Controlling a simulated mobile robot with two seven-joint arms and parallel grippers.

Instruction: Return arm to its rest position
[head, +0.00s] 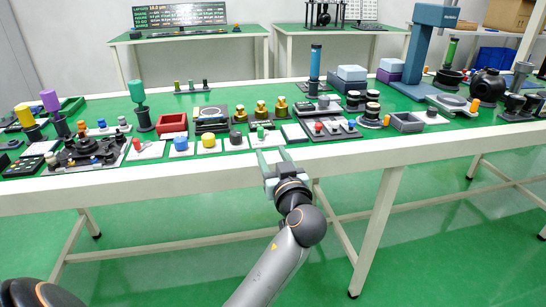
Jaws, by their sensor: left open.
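My left arm (272,270) comes up from the bottom middle of the head view. Its gripper (271,153) is at the front edge of the long table (330,160), with its two fingers apart and nothing seen between them. The fingers point at a small green peg (260,131) on a white plate just beyond them; whether they touch the plate is not clear. My right gripper does not show.
A yellow knob (208,140), a blue knob (181,143) and a red tray (172,123) stand left of the gripper. A plate with several small knobs (333,127) lies to its right. A tall blue column (424,45) rises at the right. The floor before the table is clear.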

